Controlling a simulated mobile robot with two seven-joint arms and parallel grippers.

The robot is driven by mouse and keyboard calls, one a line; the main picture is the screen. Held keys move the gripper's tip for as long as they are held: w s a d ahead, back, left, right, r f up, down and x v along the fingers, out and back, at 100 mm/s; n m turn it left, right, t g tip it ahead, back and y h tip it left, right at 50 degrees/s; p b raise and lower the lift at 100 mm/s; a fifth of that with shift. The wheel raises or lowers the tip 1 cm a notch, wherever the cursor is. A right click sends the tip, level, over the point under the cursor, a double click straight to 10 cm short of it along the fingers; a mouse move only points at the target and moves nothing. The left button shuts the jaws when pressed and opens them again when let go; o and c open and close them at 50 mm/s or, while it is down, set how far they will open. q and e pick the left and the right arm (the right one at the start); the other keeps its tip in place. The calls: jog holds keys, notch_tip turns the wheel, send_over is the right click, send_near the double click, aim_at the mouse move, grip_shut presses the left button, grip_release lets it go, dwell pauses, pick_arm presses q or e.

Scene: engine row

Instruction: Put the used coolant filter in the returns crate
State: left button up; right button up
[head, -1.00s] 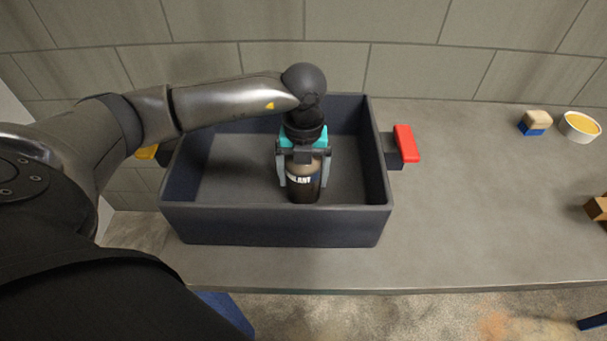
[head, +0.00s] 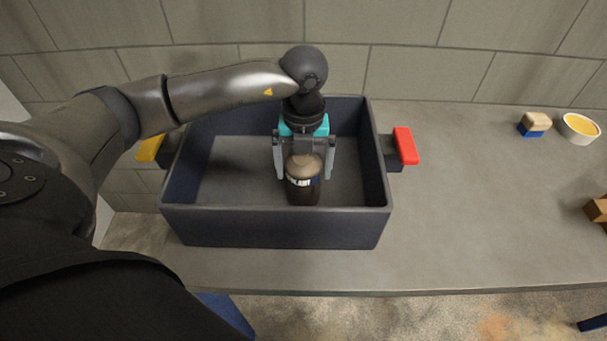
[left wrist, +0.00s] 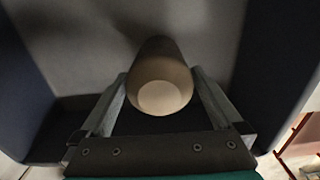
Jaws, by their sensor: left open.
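The used coolant filter (head: 303,182), a dark cylinder with a tan-brown top and a white-lettered label, stands upright inside the dark blue-grey returns crate (head: 275,226). My left gripper (head: 304,174) is open above it, with one finger on each side and gaps between fingers and filter. In the left wrist view the filter's tan top (left wrist: 162,92) shows between the spread fingers. The filter's base is partly hidden by the crate's front wall. My right gripper is not in view.
The crate has a yellow handle (head: 151,148) at left and a red handle (head: 405,146) at right. A blue and tan block (head: 534,125) and a white bowl with yellow contents (head: 578,128) sit at the far right. The counter (head: 480,210) between is clear.

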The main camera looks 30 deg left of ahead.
pick_arm(q)
notch_tip(320, 180, up, 9)
